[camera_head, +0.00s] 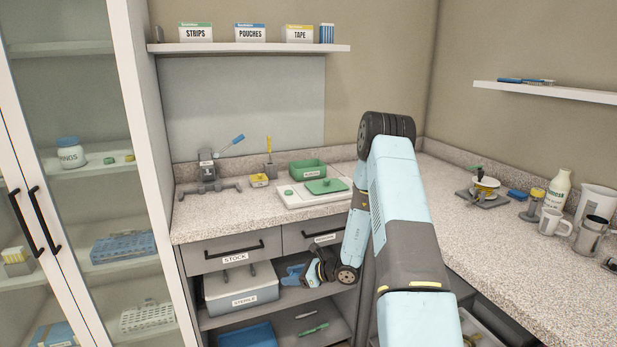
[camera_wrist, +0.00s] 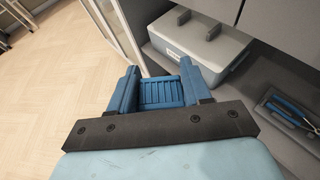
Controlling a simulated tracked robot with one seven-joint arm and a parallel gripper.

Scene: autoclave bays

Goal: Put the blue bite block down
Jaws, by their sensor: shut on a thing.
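The blue bite block (camera_wrist: 160,92), ribbed on its visible face, sits between the two blue fingers of my gripper (camera_wrist: 158,70) in the wrist view. In the head view my gripper (camera_head: 291,273) is low, in front of the open shelf below the drawers and right of the grey STERILE box (camera_head: 241,292). There the block cannot be told apart from the blue fingers.
The STERILE box also shows in the wrist view (camera_wrist: 205,45), beside a dark tray with blue-handled pliers (camera_wrist: 292,112). A blue tray (camera_head: 246,335) and small tools (camera_head: 314,329) are on the lower shelf. The glass cabinet (camera_head: 85,180) stands left. The counter's front left is clear.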

